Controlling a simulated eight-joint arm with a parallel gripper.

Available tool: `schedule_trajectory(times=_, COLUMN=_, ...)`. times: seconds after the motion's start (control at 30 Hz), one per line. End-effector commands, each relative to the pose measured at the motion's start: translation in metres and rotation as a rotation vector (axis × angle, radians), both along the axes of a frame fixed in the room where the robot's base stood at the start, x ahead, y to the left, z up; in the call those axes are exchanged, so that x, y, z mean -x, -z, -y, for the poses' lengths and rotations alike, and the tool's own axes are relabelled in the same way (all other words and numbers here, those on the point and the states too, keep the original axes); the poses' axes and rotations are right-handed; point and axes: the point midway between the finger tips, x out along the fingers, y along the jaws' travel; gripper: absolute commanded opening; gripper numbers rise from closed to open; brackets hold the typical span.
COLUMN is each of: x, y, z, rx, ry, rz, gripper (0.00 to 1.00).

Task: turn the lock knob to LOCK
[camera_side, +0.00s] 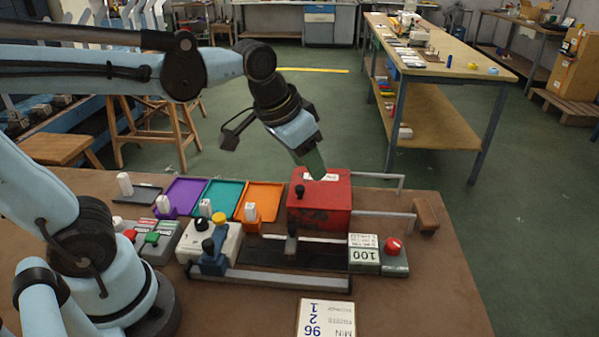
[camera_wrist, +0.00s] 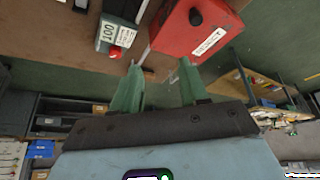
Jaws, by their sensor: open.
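No knob shows a readable LOCK mark, so I cannot tell for sure which one is the lock knob. A red box (camera_side: 320,207) stands at the back of the bench with a black knob (camera_side: 299,191) on its near left part and a white label on top. The wrist view also shows this red box (camera_wrist: 172,38) and its black knob (camera_wrist: 196,16). A red round knob (camera_side: 393,245) sits on a grey block at the right. My gripper (camera_side: 316,168) is above the red box, its green fingers apart and empty in the wrist view (camera_wrist: 158,78).
A white control box (camera_side: 225,245) carries a black knob and a yellow button. Purple, teal and orange trays (camera_side: 262,197) lie behind it. A rail (camera_side: 265,282) runs along the front, beside a "100" sign (camera_side: 364,255). A number card (camera_side: 326,317) lies nearest; bare bench surrounds it.

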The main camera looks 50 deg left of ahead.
Motion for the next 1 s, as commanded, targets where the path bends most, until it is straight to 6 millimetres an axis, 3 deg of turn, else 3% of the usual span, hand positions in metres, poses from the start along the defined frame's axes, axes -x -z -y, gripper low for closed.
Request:
schedule_trajectory(times=0.27, x=-0.051, y=-0.008, z=0.047, rx=-0.028, ry=0.107, rz=-0.161, gripper=0.44)
schedule_trajectory(times=0.53, x=-0.09, y=0.007, z=0.098, rx=-0.069, ry=0.203, rz=-0.313, gripper=0.44)
schedule_trajectory(times=0.73, x=-0.105, y=0.024, z=0.128, rx=-0.097, ry=0.254, rz=-0.394, gripper=0.44)
schedule_trajectory(times=1.0, x=-0.109, y=0.036, z=0.139, rx=-0.108, ry=0.272, rz=-0.426, gripper=0.44)
